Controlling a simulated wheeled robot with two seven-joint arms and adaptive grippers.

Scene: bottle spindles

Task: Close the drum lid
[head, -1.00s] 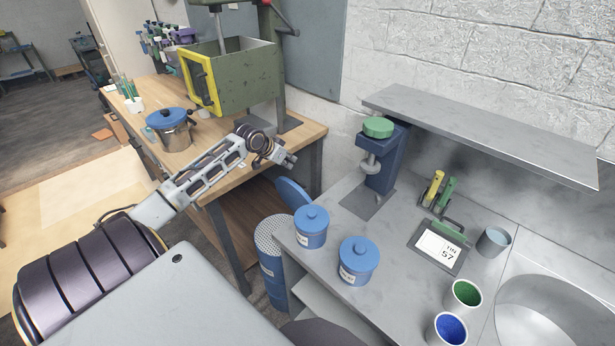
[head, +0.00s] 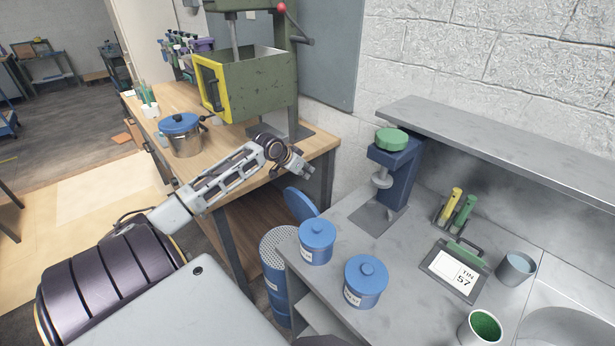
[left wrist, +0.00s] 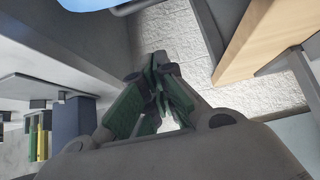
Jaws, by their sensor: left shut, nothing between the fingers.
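The blue drum (head: 276,287) stands on the floor between the wooden bench and the grey counter, partly hidden by the counter edge. Its mesh-like top (head: 279,247) shows. The round blue lid (head: 301,206) stands raised, tilted up at the drum's back side, so the drum is open. My left gripper (head: 307,170) is above the lid in the picture, apart from it as far as I can tell. In the left wrist view its green-padded fingers (left wrist: 155,92) are together and empty. A blue edge (left wrist: 92,4) shows at the top there; I cannot tell what it is. My right gripper is out of view.
The grey counter (head: 345,240) holds two blue lidded jars (head: 317,243) (head: 366,282), a blue press (head: 397,170), a display (head: 455,272) and cups. The wooden bench (head: 225,150) bears a pot (head: 183,136) and a green machine (head: 252,82). A shelf (head: 490,145) overhangs the counter.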

